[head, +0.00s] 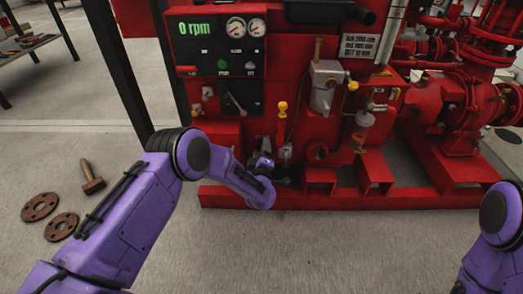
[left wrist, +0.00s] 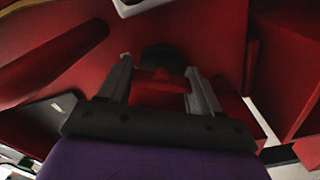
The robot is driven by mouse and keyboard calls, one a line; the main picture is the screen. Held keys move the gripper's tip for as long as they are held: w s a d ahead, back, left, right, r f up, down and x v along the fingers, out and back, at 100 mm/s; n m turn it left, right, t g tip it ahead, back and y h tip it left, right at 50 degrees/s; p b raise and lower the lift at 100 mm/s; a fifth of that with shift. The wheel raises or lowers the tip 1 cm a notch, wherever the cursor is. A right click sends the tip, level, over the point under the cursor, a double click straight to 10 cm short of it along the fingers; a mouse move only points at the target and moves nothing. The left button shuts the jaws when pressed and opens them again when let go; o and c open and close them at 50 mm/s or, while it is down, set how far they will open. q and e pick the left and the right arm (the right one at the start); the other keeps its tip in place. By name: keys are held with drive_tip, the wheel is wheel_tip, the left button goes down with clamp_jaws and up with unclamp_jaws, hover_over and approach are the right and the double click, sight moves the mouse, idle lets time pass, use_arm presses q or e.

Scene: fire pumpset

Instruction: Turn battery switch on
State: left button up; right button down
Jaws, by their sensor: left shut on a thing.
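The battery switch, a red handle (left wrist: 158,84) in front of a dark round part, shows in the left wrist view between the two grey fingers of my left gripper (left wrist: 161,88). The fingers are shut on the handle, one on each side. In the head view my left gripper (head: 264,160) is low at the front of the red pump set (head: 228,131), below the control panel. There it hides the switch, so I cannot tell how far the handle is turned. Of my right arm only links show, at the lower right edge; its gripper is out of view.
The panel (head: 218,58) reads 0 rpm and has two gauges. The red base rail (head: 330,198) runs below.

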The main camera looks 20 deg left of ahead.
use_arm(q)
drive_tip(key=n, duration=0.2)
drive_tip(key=shift+f+n, duration=0.15)
drive_tip(key=shift+n, duration=1.65)
drive_tip(key=shift+s, duration=0.1)
drive_tip(key=o, duration=1.1)
drive_tip(key=shift+c, duration=0.2)
drive_tip(key=p+v, duration=0.4)
drive_tip(key=v, duration=0.6)
drive_tip(key=shift+s, duration=0.25)
use_arm(e)
drive_tip(key=w+r+m+t+h, duration=0.1)
drive_tip(key=w+r+m+t, duration=0.2)
drive_tip(key=w+m+t, duration=0.1)
drive_tip(key=shift+w+r+h, duration=0.15)
drive_tip(key=shift+w+h, duration=0.25)
drive_tip(key=shift+w, duration=0.15)
drive_tip(key=shift+d, duration=0.1)
